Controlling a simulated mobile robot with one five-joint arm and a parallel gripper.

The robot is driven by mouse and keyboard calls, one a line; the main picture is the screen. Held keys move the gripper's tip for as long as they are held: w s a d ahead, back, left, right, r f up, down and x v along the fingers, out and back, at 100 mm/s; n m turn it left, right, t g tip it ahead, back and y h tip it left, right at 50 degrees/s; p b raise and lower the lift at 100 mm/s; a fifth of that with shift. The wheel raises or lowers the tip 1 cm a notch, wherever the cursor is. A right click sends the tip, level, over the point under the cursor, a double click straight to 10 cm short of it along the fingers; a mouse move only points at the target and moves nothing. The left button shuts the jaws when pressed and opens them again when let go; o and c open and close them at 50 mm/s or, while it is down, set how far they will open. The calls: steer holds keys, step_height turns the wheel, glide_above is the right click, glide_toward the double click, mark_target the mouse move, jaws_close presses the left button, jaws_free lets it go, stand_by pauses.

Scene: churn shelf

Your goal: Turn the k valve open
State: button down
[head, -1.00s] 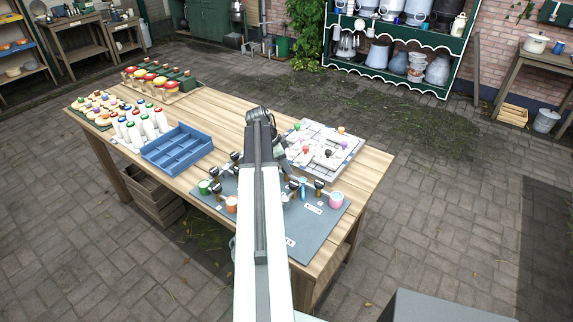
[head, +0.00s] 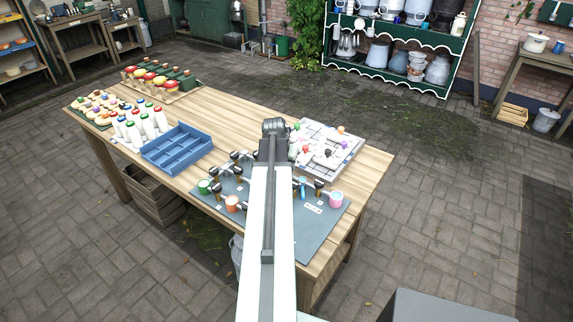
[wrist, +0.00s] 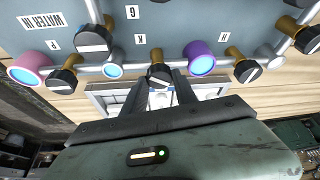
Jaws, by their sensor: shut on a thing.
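In the wrist view the k valve (wrist: 158,78) is a black round knob with a white bar on a brass stem, beside an upside-down K label (wrist: 140,39). The two dark fingers of my gripper (wrist: 158,88) stand on either side of this knob and are shut on it. The knob's white bar lies roughly level in the picture, much like those on the neighbouring knobs. In the head view my arm hides the gripper and the k valve on the grey board (head: 320,241).
Other black valve knobs sit close by, one by the H label (wrist: 223,37) and one at left (wrist: 92,42). A blue tray (head: 176,150) and bottles (head: 140,125) stand left on the table.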

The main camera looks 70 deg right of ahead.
steer(key=n, duration=0.2)
steer(key=n+t, duration=0.1)
steer(key=n, duration=0.1)
steer(key=n+t, duration=0.1)
steer(key=n, duration=0.1)
steer(key=shift+s+y, duration=0.25)
steer(key=shift+y, duration=0.15)
steer(key=shift+n, duration=0.3)
steer(key=c, duration=1)
jaws_free()
steer(key=shift+r, duration=0.15)
steer(key=p+v, duration=0.7)
steer(key=shift+s+a+r, duration=0.15)
steer(key=shift+s+r, duration=0.1)
